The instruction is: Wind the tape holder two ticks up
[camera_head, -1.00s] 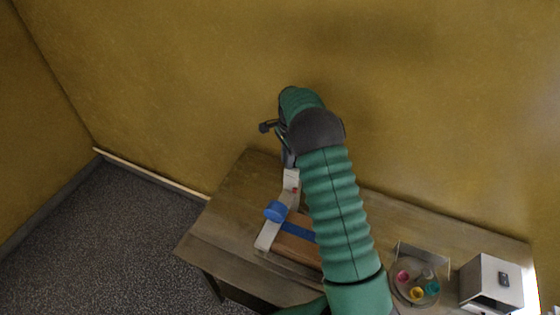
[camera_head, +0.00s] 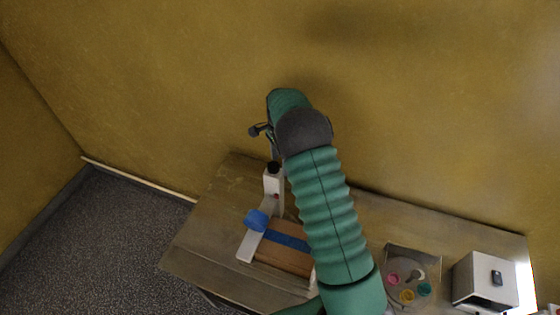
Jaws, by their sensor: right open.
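The tape holder is a white upright stand (camera_head: 272,184) with a black knob (camera_head: 273,167) on top and a blue tape roll (camera_head: 256,220) at its lower left. Blue tape (camera_head: 288,241) runs from the roll across a brown box (camera_head: 285,258) on the table. My right gripper (camera_head: 263,136) is just above the black knob and seems apart from it. Its dark fingers are small and partly hidden by my green right arm, which crosses in front of the stand's right side. It is open. My left gripper is not in view.
The wooden table (camera_head: 205,235) has bare room left of the stand. At right are a tray (camera_head: 413,252) with pink, yellow and teal pieces and a white box (camera_head: 484,280) with a dark top piece. A yellow wall (camera_head: 420,110) stands behind the table.

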